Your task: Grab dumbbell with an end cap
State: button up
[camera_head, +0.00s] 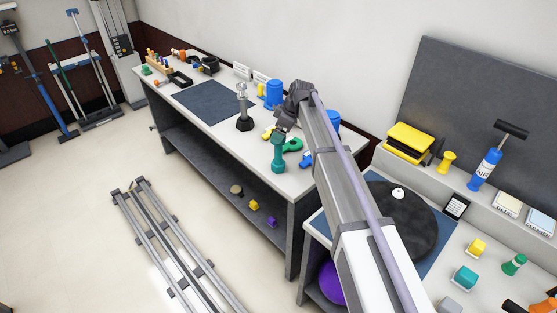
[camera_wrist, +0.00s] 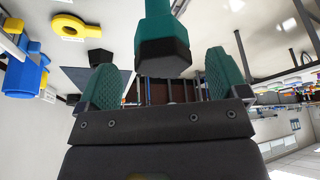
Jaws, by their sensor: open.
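A teal dumbbell (camera_head: 278,155) stands upright on the long workbench in the head view, right below and in front of my gripper (camera_head: 281,130). In the wrist view, the teal dumbbell (camera_wrist: 158,18) comes in from the top edge, its dark hexagonal end cap (camera_wrist: 163,55) towards the camera. My gripper (camera_wrist: 163,82) has its two teal fingers spread apart. The end cap lies between the fingers' directions in that picture, nearer the right finger. No contact shows, and the depth gap is hard to tell.
A grey post with a black base (camera_head: 244,122) stands left of the dumbbell. Blue containers (camera_head: 275,92) stand behind. A dark mat (camera_head: 215,101) leaves clear room further left on the workbench (camera_head: 225,133).

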jog(key=b, duration=0.3)
send_over(278, 154)
jog(key=w, duration=0.2)
jog(key=f, duration=0.4)
jog(key=shift+s+a, duration=0.15)
jog(key=shift+a, duration=0.25)
jog(key=shift+r+p, duration=0.2)
jog(key=shift+p, duration=0.2)
grip_shut()
